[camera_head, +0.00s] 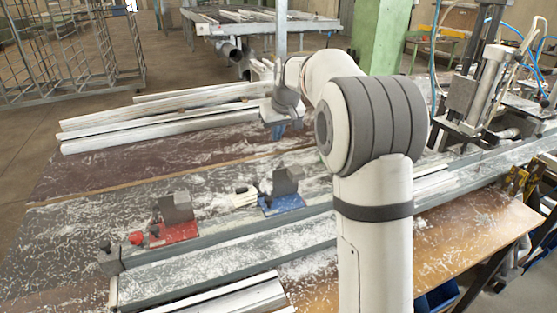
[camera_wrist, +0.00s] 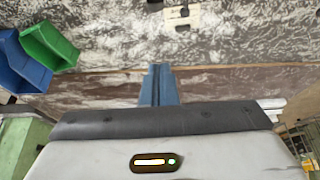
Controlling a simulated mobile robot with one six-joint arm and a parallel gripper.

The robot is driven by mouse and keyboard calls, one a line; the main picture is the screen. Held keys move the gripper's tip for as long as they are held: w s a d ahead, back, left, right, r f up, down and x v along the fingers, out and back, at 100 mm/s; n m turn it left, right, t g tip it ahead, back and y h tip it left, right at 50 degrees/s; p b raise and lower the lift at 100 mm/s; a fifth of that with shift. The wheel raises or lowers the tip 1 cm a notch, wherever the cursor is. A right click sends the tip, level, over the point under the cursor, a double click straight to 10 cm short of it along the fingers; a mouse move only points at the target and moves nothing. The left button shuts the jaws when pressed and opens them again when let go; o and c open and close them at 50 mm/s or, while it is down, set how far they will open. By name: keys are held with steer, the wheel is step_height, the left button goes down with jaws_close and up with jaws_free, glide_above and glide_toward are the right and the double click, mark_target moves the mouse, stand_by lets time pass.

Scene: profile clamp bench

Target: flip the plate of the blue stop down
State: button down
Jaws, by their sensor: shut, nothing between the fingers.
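The blue stop (camera_head: 283,205) sits on the grey rail in the middle of the bench in the head view. Its dark grey plate (camera_head: 288,180) stands up above the blue base, with a small dark knob at its left. My gripper (camera_head: 277,132) is above and behind the stop, clear of it, pointing down. In the wrist view its blue fingers (camera_wrist: 158,84) are together with nothing between them. I cannot make out the blue stop in the wrist view.
A red stop (camera_head: 175,233) with its own raised grey plate and a red knob (camera_head: 136,238) is on the left. White profiles (camera_head: 160,125) lie behind. Green (camera_wrist: 50,44) and blue (camera_wrist: 20,65) bins show in the wrist view.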

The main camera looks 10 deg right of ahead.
steer(key=shift+f, duration=0.1)
steer(key=p, duration=0.3)
glide_above(286, 183)
steer(key=w+a, duration=0.2)
steer(key=w, duration=0.2)
step_height(286, 183, down, 9)
steer(key=shift+d+f, duration=0.15)
steer(key=shift+f+b, duration=0.15)
steer(key=shift+b, duration=0.8)
